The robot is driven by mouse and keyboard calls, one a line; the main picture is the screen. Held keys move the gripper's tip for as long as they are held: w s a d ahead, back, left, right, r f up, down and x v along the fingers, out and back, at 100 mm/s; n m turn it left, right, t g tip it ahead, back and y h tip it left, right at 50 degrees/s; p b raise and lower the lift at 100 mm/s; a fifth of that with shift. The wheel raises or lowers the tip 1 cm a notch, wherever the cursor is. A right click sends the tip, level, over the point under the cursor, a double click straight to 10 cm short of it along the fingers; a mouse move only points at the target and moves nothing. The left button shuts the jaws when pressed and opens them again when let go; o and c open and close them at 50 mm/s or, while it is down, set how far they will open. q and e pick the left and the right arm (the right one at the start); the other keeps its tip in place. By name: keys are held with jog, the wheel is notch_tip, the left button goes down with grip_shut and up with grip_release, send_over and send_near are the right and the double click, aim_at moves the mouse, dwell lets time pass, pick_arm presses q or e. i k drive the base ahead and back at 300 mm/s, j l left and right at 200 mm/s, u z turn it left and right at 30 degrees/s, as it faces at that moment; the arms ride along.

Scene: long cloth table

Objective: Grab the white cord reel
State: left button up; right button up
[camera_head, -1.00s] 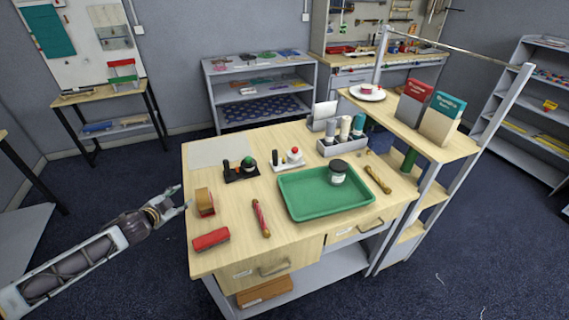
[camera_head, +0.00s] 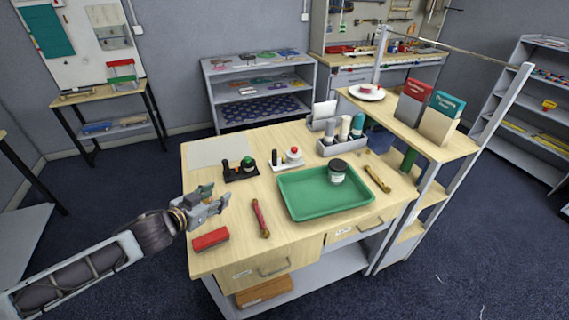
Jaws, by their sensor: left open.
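A small white-based piece (camera_head: 293,158) with a red top and a dark upright post stands on the wooden table, behind the green tray; it seems to be the white cord reel. A similar black-based piece (camera_head: 241,171) with a green top stands to its left. My left gripper (camera_head: 220,198) is open and empty over the table's left part, nearer the front than both pieces and apart from them. My right gripper is not in view.
A green tray (camera_head: 303,209) with a dark-lidded jar (camera_head: 337,172) fills the table's middle. A red block (camera_head: 211,239) and a red-wrapped stick (camera_head: 261,219) lie near the front. A grey caddy (camera_head: 341,147) stands behind. The raised shelf (camera_head: 408,132) borders the right.

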aim_at(276, 165)
jog(key=i+l, duration=0.3)
jog(key=i, duration=0.15)
jog(key=i+l, duration=0.25)
jog(key=i, duration=0.2)
